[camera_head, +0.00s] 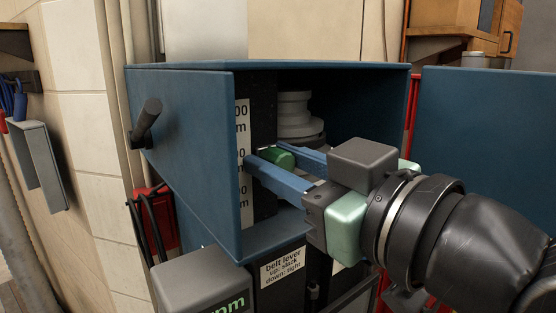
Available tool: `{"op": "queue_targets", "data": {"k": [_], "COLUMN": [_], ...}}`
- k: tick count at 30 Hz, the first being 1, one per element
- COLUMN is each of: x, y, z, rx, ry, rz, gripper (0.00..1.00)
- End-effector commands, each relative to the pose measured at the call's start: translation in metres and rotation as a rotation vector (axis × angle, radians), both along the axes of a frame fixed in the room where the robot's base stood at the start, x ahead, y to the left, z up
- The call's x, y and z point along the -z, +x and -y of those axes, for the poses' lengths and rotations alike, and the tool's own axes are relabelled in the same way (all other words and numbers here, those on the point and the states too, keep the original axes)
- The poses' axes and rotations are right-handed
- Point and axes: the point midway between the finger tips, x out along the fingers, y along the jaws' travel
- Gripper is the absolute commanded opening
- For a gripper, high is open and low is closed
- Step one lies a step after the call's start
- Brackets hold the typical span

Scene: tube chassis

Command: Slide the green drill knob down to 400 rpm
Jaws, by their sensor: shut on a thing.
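The green knob (281,157) is inside the open blue housing (184,130), beside a dark vertical panel. My gripper (268,162) reaches into the housing from the right, and its two blue fingers are shut on the knob. A white scale strip (243,150) with rpm markings runs down the left of the panel. The knob is at about the height of the strip's middle marking. The numbers are partly hidden by the housing's edge, so I cannot read the exact setting.
A grey stepped pulley (296,115) stands behind the knob inside the housing. A dark handle (147,122) sticks out of the housing's left side. A belt lever label (283,268) and a grey box marked rpm (200,282) are below. Another blue panel (490,130) stands at right.

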Motion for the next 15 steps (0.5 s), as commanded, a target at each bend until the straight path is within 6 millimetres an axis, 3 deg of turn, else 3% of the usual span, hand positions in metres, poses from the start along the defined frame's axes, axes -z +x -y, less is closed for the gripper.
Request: {"op": "queue_targets", "data": {"k": [5, 15], "x": [0.004, 0.044], "y": [0.0, 0.0], "z": [0.0, 0.0], "rx": [0.0, 0.0], "ry": [0.0, 0.0], "rz": [0.0, 0.0], "gripper": [0.0, 0.0]}}
